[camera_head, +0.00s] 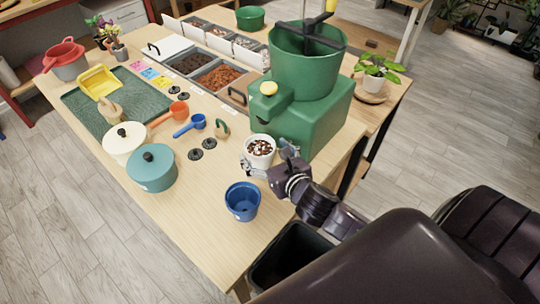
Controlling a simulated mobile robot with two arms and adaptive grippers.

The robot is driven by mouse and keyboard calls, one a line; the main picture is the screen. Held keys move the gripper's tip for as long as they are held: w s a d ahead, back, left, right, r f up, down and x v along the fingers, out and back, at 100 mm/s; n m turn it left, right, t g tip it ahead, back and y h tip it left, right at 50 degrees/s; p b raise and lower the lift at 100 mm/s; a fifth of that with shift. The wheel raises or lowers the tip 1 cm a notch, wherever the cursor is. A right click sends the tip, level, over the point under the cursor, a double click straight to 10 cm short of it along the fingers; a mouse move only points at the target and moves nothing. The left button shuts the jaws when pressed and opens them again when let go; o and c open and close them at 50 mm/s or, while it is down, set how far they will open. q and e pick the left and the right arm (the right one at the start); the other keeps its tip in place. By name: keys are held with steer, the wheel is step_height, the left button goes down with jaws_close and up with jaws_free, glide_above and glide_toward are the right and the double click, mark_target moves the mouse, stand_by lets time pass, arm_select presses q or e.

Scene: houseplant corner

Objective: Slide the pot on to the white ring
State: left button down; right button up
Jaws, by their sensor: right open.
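A white pot (260,156) filled with brown and pale chips stands upright on the table in front of the green machine (306,112). My right gripper (268,160) comes in from the lower right. It is open, with one finger on each side of the white pot; I cannot tell whether they touch it. A blue pot (242,201) stands empty nearer the table's front edge. I cannot make out a white ring; the pot or the gripper may hide it. My left gripper is not in view.
A teal lidded pot (152,170) and a cream lidded pot (125,144) stand to the left. A blue scoop (192,126) and black discs (203,149) lie behind. A black bin (289,256) is below the front edge. The table left of the blue pot is clear.

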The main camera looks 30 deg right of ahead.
mark_target(256, 143)
steer(key=shift+x, duration=1.1)
steer(key=shift+w+f, duration=0.15)
steer(key=shift+w, duration=0.25)
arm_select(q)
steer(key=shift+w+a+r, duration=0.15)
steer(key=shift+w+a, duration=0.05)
arm_select(e)
steer(key=c, duration=1.4)
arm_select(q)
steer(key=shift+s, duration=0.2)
arm_select(e)
steer(key=shift+o, duration=0.2)
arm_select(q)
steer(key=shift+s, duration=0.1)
arm_select(e)
steer(key=shift+d, duration=0.1)
